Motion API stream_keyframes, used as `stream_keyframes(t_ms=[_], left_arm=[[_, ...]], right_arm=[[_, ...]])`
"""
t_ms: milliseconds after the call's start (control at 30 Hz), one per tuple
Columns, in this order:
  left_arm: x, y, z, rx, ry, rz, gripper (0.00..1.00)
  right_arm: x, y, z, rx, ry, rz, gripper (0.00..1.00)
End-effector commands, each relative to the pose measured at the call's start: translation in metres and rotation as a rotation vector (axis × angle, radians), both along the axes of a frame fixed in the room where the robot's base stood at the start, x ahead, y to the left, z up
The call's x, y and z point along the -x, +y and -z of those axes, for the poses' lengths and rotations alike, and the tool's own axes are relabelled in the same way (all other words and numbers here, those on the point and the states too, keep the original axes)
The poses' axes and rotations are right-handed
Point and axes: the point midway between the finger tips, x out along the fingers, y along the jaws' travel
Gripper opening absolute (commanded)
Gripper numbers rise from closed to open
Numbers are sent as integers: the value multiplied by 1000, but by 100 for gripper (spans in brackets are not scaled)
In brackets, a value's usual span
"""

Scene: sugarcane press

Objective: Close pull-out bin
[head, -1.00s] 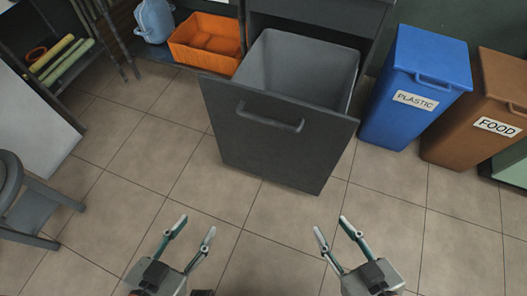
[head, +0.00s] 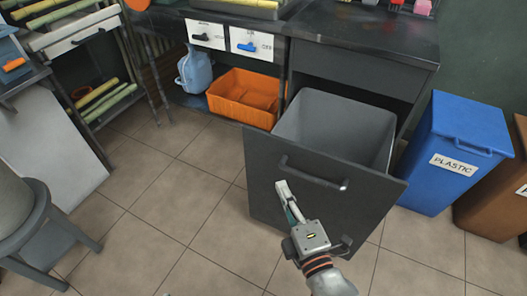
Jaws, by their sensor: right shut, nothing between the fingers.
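The pull-out bin stands open, its dark front panel (head: 265,170) out from the cabinet and the grey bin body (head: 335,125) showing behind it. A dark bar handle (head: 312,174) runs across the upper panel. My right gripper (head: 283,190) is shut and empty, in front of the panel just below the left end of the handle. I cannot tell whether it touches the panel. My left gripper is out of view.
The dark cabinet and counter (head: 365,45) stand behind the bin. A blue plastic bin (head: 457,150) and a brown bin (head: 495,200) stand right. An orange crate (head: 243,97) and blue jug (head: 195,72) sit left. A grey stool (head: 45,215) is far left; floor between is clear.

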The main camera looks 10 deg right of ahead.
Motion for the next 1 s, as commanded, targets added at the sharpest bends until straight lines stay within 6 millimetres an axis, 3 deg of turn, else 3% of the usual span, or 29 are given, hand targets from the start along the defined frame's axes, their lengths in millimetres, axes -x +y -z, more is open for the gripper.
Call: stream_keyframes(t_ms=[200, 400, 600, 800, 1000], left_arm=[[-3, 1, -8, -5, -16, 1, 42], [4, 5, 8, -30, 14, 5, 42], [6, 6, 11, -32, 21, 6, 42], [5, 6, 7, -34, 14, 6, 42], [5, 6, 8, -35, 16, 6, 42]], right_arm=[[-26, 5, -6, 7, -12, -1, 0], [-63, 12, -4, 5, -8, -1, 0], [-99, 19, -2, 3, -5, 0, 0], [-121, 3, -2, 5, -5, 0, 0], [-130, -4, -1, 3, -3, 0, 0]])
